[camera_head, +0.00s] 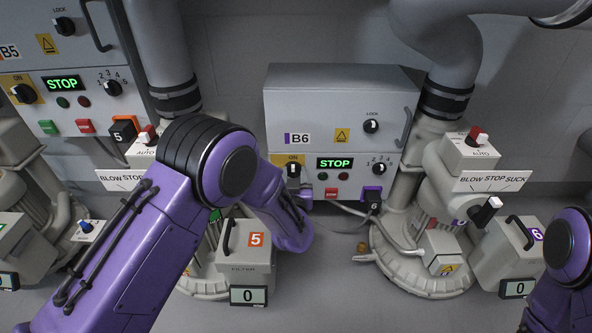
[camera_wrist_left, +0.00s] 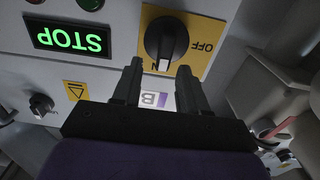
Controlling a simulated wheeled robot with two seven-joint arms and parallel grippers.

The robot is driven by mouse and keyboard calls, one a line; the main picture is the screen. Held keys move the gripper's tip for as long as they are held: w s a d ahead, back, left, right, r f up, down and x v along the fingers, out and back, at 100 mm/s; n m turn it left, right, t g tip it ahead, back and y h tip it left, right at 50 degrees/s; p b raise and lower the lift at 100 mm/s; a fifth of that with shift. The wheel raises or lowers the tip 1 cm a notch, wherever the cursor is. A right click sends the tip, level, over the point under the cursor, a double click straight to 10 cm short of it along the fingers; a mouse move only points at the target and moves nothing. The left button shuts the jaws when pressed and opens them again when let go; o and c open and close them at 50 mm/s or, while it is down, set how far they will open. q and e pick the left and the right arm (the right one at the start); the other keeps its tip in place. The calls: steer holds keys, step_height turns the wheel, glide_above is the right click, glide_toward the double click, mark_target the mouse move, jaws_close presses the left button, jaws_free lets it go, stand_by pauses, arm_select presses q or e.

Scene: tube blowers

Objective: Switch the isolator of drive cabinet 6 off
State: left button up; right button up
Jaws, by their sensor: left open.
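Drive cabinet B6 (camera_head: 335,107) stands against the wall at the middle of the head view. Its isolator (camera_head: 293,171) is a black knob on a yellow plate at the lower left of its front. In the wrist view, which shows the cabinet upside down, the isolator (camera_wrist_left: 167,42) has its white mark towards the partly hidden ON label, away from OFF. My left gripper (camera_head: 300,196) is open and empty at the cabinet front, close to the isolator. In the wrist view its two fingers (camera_wrist_left: 158,72) point towards the knob, apart from each other and not around it.
Cabinet B6 shows a green STOP display (camera_head: 335,163), a selector knob (camera_head: 379,169) and a lock knob (camera_head: 371,126). Cabinet B5 (camera_head: 75,85) stands left, with its own isolator (camera_head: 23,93). Blower machinery with pipes flanks B6. My right arm shows at the lower right edge.

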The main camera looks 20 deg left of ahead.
arm_select(q)
steer(key=shift+w+a, duration=0.2)
steer(key=shift+w, duration=0.4)
steer(key=shift+a, duration=0.15)
jaws_close()
steer(key=shift+s+r+n+p, duration=0.1)
steer(key=shift+r+n+p, duration=0.1)
steer(key=shift+n+p, duration=0.25)
steer(key=shift+a+n+p, duration=0.2)
steer(key=shift+n+p, duration=0.25)
steer(key=shift+f+n, duration=0.25)
steer(key=shift+n, duration=0.25)
jaws_free()
arm_select(e)
steer(key=shift+w+a+r+m+t, duration=0.15)
steer(key=shift+w+m+t, duration=0.15)
steer(key=shift+w, duration=0.3)
steer(key=shift+w+a+r+m+t, duration=0.1)
steer(key=shift+w+m+t, duration=0.2)
steer(key=shift+w, duration=0.25)
